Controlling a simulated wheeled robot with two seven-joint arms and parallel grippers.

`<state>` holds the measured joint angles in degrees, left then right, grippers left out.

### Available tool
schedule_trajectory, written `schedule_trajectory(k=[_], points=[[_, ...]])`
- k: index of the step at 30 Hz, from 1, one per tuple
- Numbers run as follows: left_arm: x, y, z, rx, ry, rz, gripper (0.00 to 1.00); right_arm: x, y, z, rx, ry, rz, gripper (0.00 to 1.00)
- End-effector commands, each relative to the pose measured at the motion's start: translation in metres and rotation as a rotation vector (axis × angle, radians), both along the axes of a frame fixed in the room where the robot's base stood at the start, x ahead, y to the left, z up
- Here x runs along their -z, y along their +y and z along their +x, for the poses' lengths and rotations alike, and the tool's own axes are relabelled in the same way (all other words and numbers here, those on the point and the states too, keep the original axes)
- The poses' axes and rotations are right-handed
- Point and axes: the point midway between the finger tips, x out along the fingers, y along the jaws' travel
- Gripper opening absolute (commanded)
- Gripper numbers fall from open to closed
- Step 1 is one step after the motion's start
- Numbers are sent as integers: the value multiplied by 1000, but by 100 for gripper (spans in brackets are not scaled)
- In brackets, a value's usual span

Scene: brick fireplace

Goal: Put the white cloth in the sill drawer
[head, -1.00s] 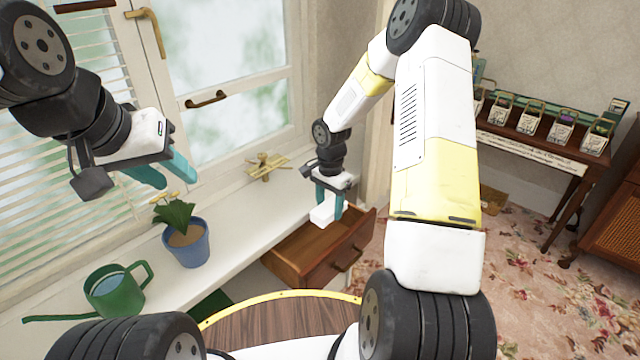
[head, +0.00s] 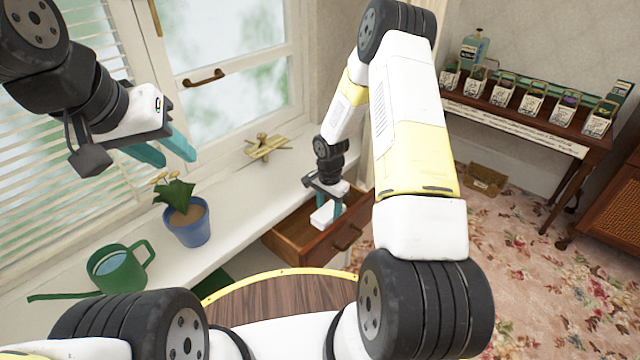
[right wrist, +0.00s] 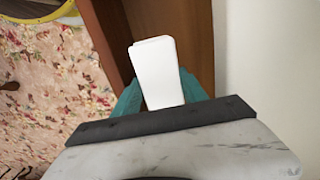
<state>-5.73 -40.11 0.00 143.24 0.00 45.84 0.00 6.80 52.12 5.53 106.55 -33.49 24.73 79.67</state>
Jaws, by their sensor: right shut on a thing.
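The white cloth (head: 323,216) is a small folded block. My right gripper (head: 327,209) is shut on it and holds it over the open wooden sill drawer (head: 292,249). In the right wrist view the cloth (right wrist: 158,74) sits between the teal fingers, with the drawer (right wrist: 112,45) below it; I cannot tell whether they touch. The drawer sticks out under the window sill (head: 231,228). My left gripper (head: 165,153) is open and empty, raised above the sill at the left.
On the sill stand a green watering can (head: 112,268), a blue flowerpot with a plant (head: 187,224) and a brass object (head: 266,147). A side table with several seed packets (head: 531,102) stands at the right. The flowered carpet (head: 520,250) between is mostly clear.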

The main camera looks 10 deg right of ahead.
Motion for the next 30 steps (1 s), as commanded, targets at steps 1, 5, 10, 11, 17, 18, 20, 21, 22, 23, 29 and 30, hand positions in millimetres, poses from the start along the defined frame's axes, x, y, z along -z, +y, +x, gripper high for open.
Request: schedule_trajectory(k=[1,5,10,11,17,18,20,21,22,23,29,30], points=[[0,0,0,0,0,0,36,6,1,-1,-1,2,0,18],[0,0,0,0,0,0,36,19,0,-1,-2,3,-1,18],[0,0,0,0,0,0,36,36,0,-1,-2,2,0,18],[0,0,0,0,0,0,36,39,0,0,-2,2,-1,18],[0,0,0,0,0,0,36,56,0,-1,-1,1,0,18],[0,0,0,0,0,0,36,59,0,-1,-1,2,0,18],[0,0,0,0,0,0,36,62,0,0,-1,2,-1,18],[0,0,0,0,0,0,36,63,0,0,-1,2,-1,18],[0,0,0,0,0,0,36,64,0,0,-1,1,-1,18],[0,0,0,0,0,0,36,65,0,0,-1,1,-1,18],[0,0,0,0,0,0,36,68,0,0,-1,1,-1,18],[0,0,0,0,0,0,36,68,0,0,-1,1,-1,18]])
